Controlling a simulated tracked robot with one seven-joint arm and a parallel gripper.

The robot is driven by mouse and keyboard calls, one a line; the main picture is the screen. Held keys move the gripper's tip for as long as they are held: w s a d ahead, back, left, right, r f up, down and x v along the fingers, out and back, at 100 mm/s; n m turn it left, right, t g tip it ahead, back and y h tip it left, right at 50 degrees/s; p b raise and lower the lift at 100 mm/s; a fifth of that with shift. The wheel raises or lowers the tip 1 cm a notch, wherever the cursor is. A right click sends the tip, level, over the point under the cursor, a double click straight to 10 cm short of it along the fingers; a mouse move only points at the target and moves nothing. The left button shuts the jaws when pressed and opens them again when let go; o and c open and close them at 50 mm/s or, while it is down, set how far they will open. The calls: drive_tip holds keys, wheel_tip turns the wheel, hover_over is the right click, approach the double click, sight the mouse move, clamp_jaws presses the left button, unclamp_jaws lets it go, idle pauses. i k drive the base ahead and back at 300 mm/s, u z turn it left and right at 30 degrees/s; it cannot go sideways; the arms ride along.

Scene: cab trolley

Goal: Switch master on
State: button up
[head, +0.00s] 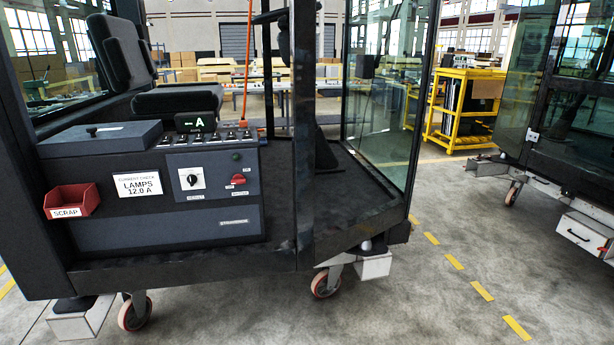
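The cab's dark side console (165,190) stands at the left of the head view, below the operator seat. Its panel carries a black rotary knob (192,180) on a white plate, pointing roughly upward. To its right is a red rotary knob (238,179), turned roughly sideways. The small labels by both knobs are too small to read, so I cannot tell which one is the master. A dark green lamp (236,156) sits above the red knob. A small display (195,122) shows a green dash and "A". My gripper is not in view.
A red scrap bin (72,201) hangs on the console's left, beside a "LAMPS 12.0 A" card (138,184). A row of small switches (212,137) tops the panel. A dark cab post (303,140) stands right of it. The floor in front is clear.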

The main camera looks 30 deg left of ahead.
sight(238, 179)
drive_tip(key=z, duration=0.1)
drive_tip(key=k, duration=1.1)
drive_tip(key=u, duration=1.65)
drive_tip(key=i, duration=1)
drive_tip(key=z, duration=0.05)
